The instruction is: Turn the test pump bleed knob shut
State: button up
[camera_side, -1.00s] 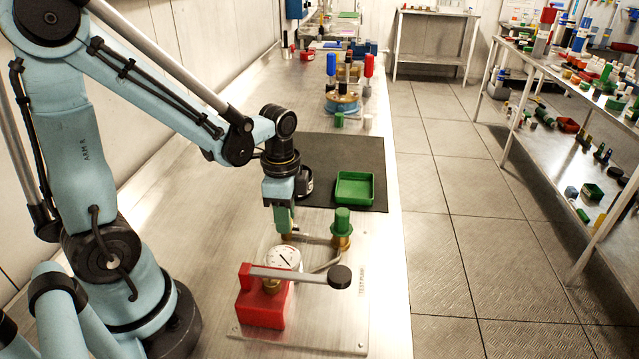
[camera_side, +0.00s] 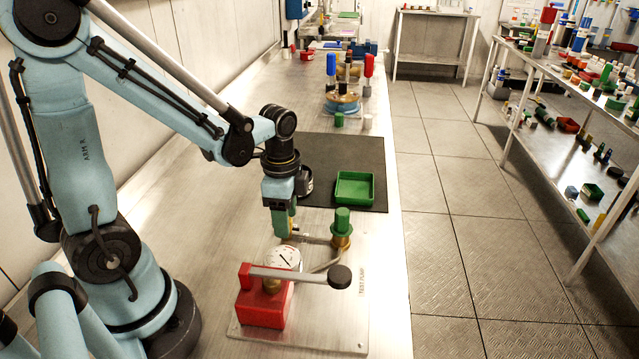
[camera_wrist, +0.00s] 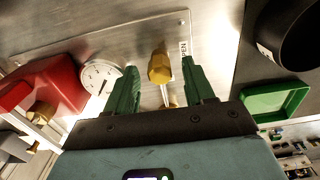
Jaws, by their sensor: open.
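The test pump has a red body (camera_side: 262,302), a white dial gauge (camera_side: 284,259) and a lever with a black ball end (camera_side: 340,277). My gripper (camera_side: 284,234) points down at the far side of the gauge. In the wrist view its two green fingers (camera_wrist: 158,72) are apart, with a brass knob (camera_wrist: 160,66) between them. Gaps show on both sides of the knob, so the fingers look clear of it. In the side view only a little brass shows beside the fingers; the rest is hidden.
A brass fitting with a green top (camera_side: 342,222) stands right of my gripper, joined by bent pipe. Behind are a dark mat (camera_side: 330,150) and a green tray (camera_side: 354,202). The lever crosses in front of the gauge. The bench left of the pump is clear.

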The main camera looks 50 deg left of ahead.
notch_tip(320, 180, up, 12)
dwell(0.8)
jog(key=d+n+t, duration=0.1)
jog(key=n+t, duration=0.1)
jog(key=n, duration=0.1)
jog(key=d+f+n+t, duration=0.1)
jog(key=d+n+t, duration=0.1)
jog(key=n, duration=0.1)
jog(key=d+n+t, duration=0.2)
jog(key=n+t, duration=0.1)
jog(key=shift+f, duration=0.4)
